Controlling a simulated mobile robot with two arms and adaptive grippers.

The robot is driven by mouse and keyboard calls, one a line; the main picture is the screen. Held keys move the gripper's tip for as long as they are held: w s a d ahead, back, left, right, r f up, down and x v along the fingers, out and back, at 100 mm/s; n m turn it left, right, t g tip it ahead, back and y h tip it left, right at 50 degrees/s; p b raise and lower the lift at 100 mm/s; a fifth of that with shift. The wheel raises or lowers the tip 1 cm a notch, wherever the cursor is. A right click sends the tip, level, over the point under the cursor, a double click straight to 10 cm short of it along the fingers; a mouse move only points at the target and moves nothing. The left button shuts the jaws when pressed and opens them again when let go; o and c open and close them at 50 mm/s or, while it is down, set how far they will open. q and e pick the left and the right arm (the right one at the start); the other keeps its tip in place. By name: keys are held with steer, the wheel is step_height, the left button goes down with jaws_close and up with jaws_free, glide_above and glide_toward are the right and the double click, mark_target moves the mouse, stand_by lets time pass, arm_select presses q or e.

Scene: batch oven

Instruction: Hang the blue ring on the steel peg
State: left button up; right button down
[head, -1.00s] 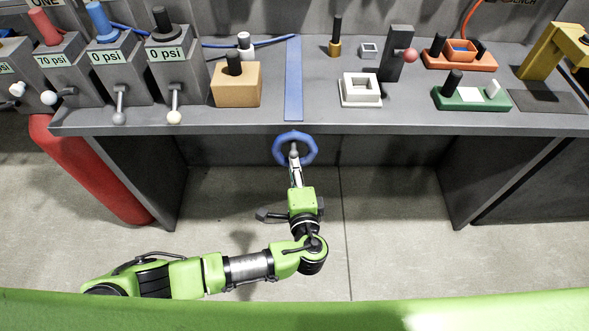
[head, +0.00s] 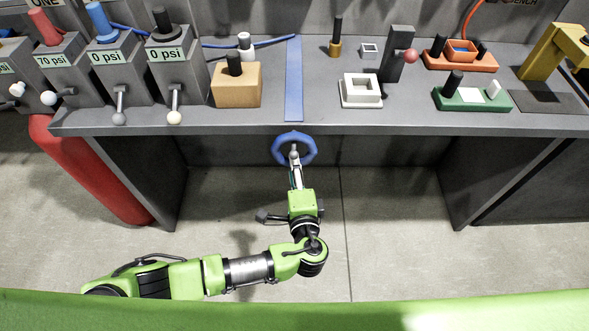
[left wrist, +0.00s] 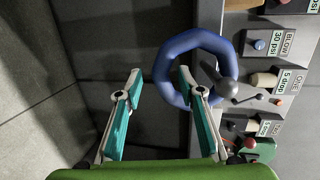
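The blue ring (head: 280,158) is upright just below the front edge of the bench in the head view. It also shows in the left wrist view (left wrist: 164,72). A grey steel peg with a rounded end (head: 294,153) shows inside the ring's outline; in the left wrist view the peg (left wrist: 215,76) crosses the ring's right part. The ring seems to be around the peg. My left gripper (head: 296,168) is directly in front of the ring. In the left wrist view its fingers (left wrist: 163,88) are apart, the right one overlapping the ring; contact is unclear. My right gripper is not seen.
The grey bench (head: 330,117) carries a wooden block (head: 236,88), a white square frame (head: 360,90), a green tray (head: 470,99) and an orange tray (head: 455,61). Valve boxes with levers (head: 121,75) stand at left. A red cylinder (head: 95,175) leans below.

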arm_select(q)
steer(key=v, duration=1.1)
steer(key=shift+s, duration=0.4)
steer(key=s+a+f+n+g, duration=0.1)
steer(key=s+a+f+g, duration=0.2)
steer(key=f, duration=0.7)
steer(key=a+f+n+g, duration=0.1)
steer(key=a+f+g, duration=0.25)
steer(key=f, duration=0.55)
steer(key=s+a+f+n+g, duration=0.15)
steer(key=a+f, duration=0.35)
steer(key=f, duration=0.5)
steer(key=s+a+f+n+g, duration=0.2)
steer(key=s+a+f+n, duration=0.1)
steer(key=s, duration=0.7)
steer(key=s+a+f+n+g+h, duration=0.1)
steer(key=s+a+f+n+g, duration=0.1)
steer(key=s+a+f+n, duration=0.2)
steer(key=s+a+f+n+g+h, duration=0.1)
steer(key=s+a+f+n, duration=0.3)
steer(key=s+f, duration=0.6)
steer(key=s+a+g, duration=0.1)
steer(key=s+a, duration=0.1)
steer(key=s, duration=0.3)
steer(key=shift+s+a, duration=0.2)
steer(key=shift+s, duration=0.15)
